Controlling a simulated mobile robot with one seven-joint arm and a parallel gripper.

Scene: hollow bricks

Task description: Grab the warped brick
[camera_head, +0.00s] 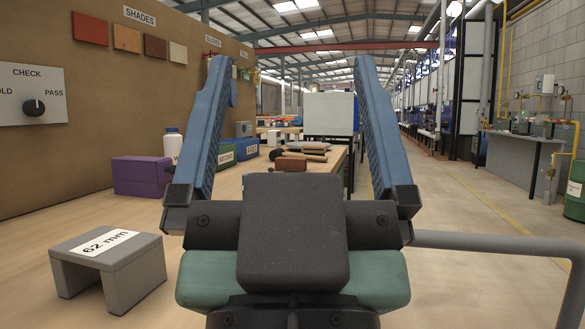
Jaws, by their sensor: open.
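My gripper (291,64) fills the middle of the camera_head view, with its two blue fingers spread wide and nothing between them. Beyond it on the workbench lies a small reddish-brown brick (291,164), seen between the fingers and well past them. Part of the bench around it is hidden by my gripper's dark body. Behind it are a wooden-handled tool (303,156) and some flat brownish and grey pieces (315,149). I cannot tell from this view whether any of these is warped.
A grey bridge-shaped block marked "62 mm" (137,270) stands near at left. Farther back are a purple block (142,175), white bottle (172,145), green box (247,147) and blue box (223,155). A brown panel holds a dial (34,107).

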